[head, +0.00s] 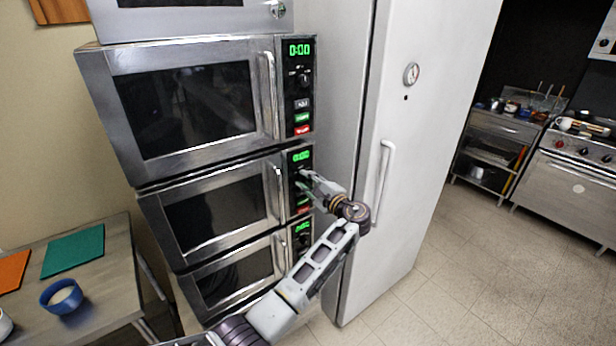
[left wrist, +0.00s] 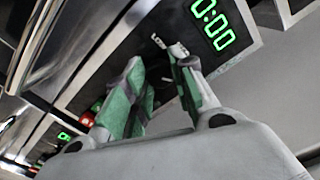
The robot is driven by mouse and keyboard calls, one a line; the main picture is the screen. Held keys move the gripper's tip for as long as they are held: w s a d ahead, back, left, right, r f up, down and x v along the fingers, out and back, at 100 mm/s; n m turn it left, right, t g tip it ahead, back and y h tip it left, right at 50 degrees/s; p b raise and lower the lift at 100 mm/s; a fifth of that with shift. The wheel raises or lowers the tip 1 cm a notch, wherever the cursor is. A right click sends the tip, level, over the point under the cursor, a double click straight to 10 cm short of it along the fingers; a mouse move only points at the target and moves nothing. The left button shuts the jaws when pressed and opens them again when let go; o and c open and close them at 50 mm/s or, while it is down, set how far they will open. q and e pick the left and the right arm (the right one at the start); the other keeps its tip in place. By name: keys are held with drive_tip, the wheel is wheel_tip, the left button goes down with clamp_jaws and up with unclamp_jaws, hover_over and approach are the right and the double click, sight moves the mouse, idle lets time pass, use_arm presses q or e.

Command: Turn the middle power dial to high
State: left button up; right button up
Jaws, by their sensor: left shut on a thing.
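The middle microwave (head: 215,207) stands in a stack, with its dark control panel (head: 294,158) on the right side and a lit green 0:00 display. The display also shows large in the left wrist view (left wrist: 213,20). My left gripper (head: 303,180) is at this panel, just below the display, with its fingers shut on the middle power dial. The fingers, with green pads, show in the left wrist view (left wrist: 158,62) and hide most of the dial. An "LO" mark shows beside the fingertips; the dial's pointer is hidden. My right gripper is in neither view.
A larger microwave (head: 190,100) is above and another (head: 235,275) below, each with its own dial and display. A white refrigerator door (head: 420,110) with a long handle (head: 383,170) stands close on the right. A table (head: 95,285) with a blue bowl (head: 62,297) is at left.

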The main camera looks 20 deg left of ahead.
use_arm(q)
drive_tip(key=shift+m+p, duration=0.45)
drive_tip(key=shift+m, duration=0.05)
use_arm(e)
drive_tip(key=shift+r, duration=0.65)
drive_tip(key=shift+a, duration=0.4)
use_arm(q)
drive_tip(key=o, duration=1.1)
drive_tip(key=shift+c, duration=0.2)
drive_tip(key=v, duration=0.7)
drive_tip(key=shift+s+d, duration=0.15)
drive_tip(key=shift+d, duration=0.1)
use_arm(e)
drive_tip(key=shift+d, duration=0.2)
use_arm(q)
drive_tip(key=shift+f, duration=0.1)
